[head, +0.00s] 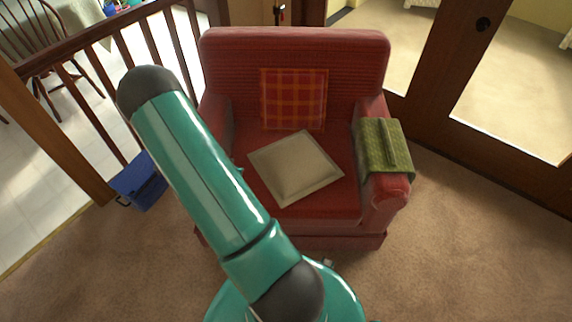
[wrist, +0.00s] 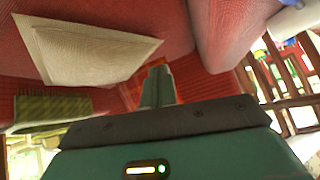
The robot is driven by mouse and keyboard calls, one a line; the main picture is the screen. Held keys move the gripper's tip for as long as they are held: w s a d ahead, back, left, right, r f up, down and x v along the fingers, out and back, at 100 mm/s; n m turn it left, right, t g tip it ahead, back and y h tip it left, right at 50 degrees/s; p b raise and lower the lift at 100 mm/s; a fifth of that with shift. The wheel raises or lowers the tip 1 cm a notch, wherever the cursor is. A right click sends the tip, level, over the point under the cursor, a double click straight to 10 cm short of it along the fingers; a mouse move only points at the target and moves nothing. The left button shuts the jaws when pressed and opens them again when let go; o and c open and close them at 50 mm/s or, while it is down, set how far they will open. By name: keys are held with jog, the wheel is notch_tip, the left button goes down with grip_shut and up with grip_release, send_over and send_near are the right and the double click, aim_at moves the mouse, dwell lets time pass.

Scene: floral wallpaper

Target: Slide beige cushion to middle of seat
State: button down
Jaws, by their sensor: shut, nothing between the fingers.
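The beige cushion (head: 295,168) lies flat on the seat of the red armchair (head: 295,48), turned so that its corners point roughly front, back and sideways. It also shows at the upper left of the wrist view (wrist: 85,52). My gripper (wrist: 158,72) is shut and empty in the wrist view, its teal fingers together. It looks apart from the cushion, beside its edge. In the head view my teal arm hides most of the gripper and the chair's left armrest.
A plaid orange-red pillow (head: 293,99) leans on the backrest. A blue bin (head: 138,183) stands left by a wooden railing (head: 102,88). Carpet (head: 455,240) is clear at right.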

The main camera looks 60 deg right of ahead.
aim_at(289, 165)
jog(key=s+d+f+g+h, duration=0.1)
jog(key=s+d+f, duration=0.1)
jog(key=s+f, duration=0.1)
jog(key=s+d+f+m+h, duration=0.1)
jog(key=s+d+f, duration=0.1)
jog(key=s+f, duration=0.2)
jog(key=s+d+f+g+h, duration=0.1)
jog(key=s+d+f, duration=0.1)
jog(key=s+f, duration=0.2)
jog(key=shift+s+d+g, duration=0.15)
jog(key=shift+s+d, duration=0.05)
jog(key=shift+s, duration=0.45)
jog(key=shift+s+d+g, duration=0.15)
jog(key=shift+s, duration=0.5)
jog(key=d, duration=1.2)
jog(key=shift+w+f, duration=0.35)
jog(key=shift+f, duration=0.05)
jog(key=shift+a+f, duration=0.1)
jog(key=shift+f, duration=0.25)
jog(key=shift+f, duration=0.1)
